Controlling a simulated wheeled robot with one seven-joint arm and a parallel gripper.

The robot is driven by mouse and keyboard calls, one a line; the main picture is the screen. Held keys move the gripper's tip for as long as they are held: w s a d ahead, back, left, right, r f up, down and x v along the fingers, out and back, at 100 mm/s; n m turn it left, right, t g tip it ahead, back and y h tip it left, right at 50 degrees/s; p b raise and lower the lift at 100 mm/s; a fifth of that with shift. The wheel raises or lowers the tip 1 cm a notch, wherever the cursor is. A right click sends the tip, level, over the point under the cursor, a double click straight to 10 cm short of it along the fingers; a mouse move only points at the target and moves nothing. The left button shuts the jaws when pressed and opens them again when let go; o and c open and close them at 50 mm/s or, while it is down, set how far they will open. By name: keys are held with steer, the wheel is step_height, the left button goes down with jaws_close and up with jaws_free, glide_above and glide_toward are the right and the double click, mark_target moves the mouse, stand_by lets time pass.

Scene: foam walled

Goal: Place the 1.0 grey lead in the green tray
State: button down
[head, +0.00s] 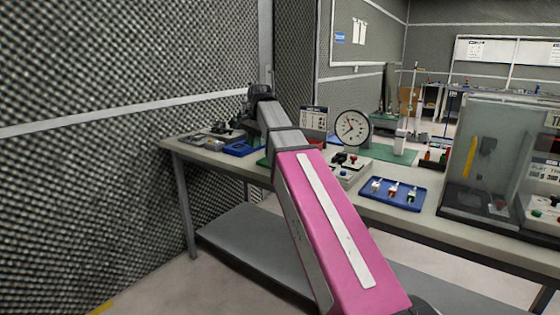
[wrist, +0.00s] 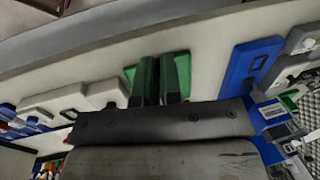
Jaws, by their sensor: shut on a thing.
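The green tray (wrist: 184,66) lies on the bench in the wrist view, right behind and around my fingertips. In the head view only a green sliver of it (head: 263,160) shows beside my arm. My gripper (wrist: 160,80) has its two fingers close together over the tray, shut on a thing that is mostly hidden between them. It looks to be the 1.0 grey lead, but its colour and marking cannot be made out. Whether it touches the tray is unclear. In the head view my arm hides the gripper.
A blue tray (wrist: 250,65) lies to the right in the wrist view, with white boxes (wrist: 55,103) to the left. In the head view, another blue tray (head: 398,202) holds several small coloured parts. A dial gauge (head: 352,128) and a clear cabinet (head: 490,150) stand on the bench.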

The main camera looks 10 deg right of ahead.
steer(key=shift+w+f, duration=0.15)
steer(key=shift+w, duration=0.15)
steer(key=w+d+f, duration=0.4)
steer(key=w+d, duration=0.1)
steer(key=w+d+f, duration=0.2)
steer(key=d, duration=0.1)
steer(key=shift+w+d+f, duration=0.15)
steer(key=shift+w+f, duration=0.2)
steer(key=shift+f, duration=2.05)
steer(key=shift+f, duration=0.1)
steer(key=c, duration=1.3)
jaws_free()
steer(key=r, duration=0.4)
steer(key=s+d+r, duration=0.1)
steer(key=r, duration=0.7)
steer(key=shift+s+d, duration=0.35)
